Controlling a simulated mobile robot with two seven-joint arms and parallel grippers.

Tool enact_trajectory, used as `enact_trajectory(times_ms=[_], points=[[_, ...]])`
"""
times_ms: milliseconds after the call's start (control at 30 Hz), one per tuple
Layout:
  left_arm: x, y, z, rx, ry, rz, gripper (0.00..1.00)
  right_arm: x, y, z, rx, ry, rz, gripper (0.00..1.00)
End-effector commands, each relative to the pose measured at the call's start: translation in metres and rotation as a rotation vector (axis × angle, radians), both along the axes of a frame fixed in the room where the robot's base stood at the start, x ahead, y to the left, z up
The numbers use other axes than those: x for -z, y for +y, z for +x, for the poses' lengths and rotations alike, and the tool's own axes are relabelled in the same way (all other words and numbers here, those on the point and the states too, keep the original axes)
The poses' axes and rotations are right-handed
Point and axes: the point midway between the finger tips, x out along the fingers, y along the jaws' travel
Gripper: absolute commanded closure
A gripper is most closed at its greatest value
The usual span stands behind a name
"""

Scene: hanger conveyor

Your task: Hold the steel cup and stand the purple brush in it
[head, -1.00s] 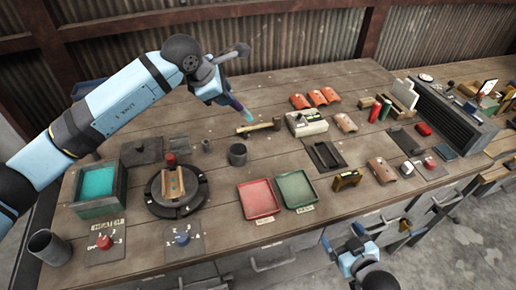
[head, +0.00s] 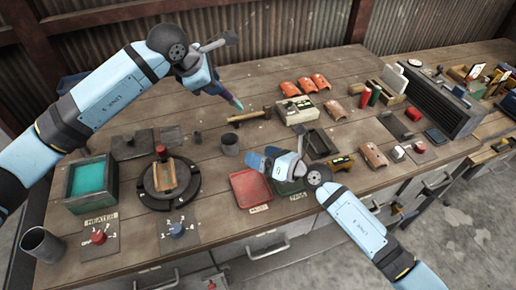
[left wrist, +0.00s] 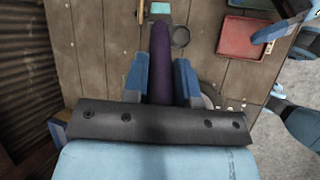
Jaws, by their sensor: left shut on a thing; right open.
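My left gripper (left wrist: 160,85) is shut on the purple brush (left wrist: 160,50). My right gripper (head: 262,158) is open and empty, just right of the cup above the red tray. It does not appear to touch the cup.
A red tray (head: 247,196) and a green tray, partly hidden by my right arm, lie at the table's front. A hammer (head: 248,116) lies behind the cup. A round turntable (head: 150,194) stands to the left. A larger metal cylinder (head: 42,250) stands lower left.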

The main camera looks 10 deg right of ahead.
Motion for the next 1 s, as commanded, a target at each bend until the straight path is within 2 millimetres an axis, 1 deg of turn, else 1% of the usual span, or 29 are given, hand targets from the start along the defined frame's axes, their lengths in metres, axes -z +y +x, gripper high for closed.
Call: enact_trajectory(times_ms=[33, 133, 200, 333, 467, 567, 1000], points=[[0.0, 0.0, 0.0, 0.0, 0.0, 0.0, 1.0, 0.002, 0.004, 0.008, -0.023, -0.048, -0.102, 0.1], [0.0, 0.0, 0.0, 0.0, 0.0, 0.0, 1.0, 0.008, 0.008, 0.021, -0.058, -0.132, -0.291, 0.1], [0.0, 0.0, 0.0, 0.0, 0.0, 0.0, 1.0, 0.011, 0.009, 0.028, -0.076, -0.176, -0.396, 0.1], [0.0, 0.0, 0.0, 0.0, 0.0, 0.0, 1.0, 0.015, 0.009, 0.038, -0.095, -0.226, -0.523, 0.1], [0.0, 0.0, 0.0, 0.0, 0.0, 0.0, 1.0, 0.018, 0.011, 0.043, -0.1, -0.246, -0.569, 0.1], [0.0, 0.0, 0.0, 0.0, 0.0, 0.0, 1.0, 0.021, 0.017, 0.05, -0.101, -0.248, -0.574, 0.1], [0.0, 0.0, 0.0, 0.0, 0.0, 0.0, 1.0, 0.051, 0.068, 0.103, -0.1, -0.246, -0.572, 0.1]])
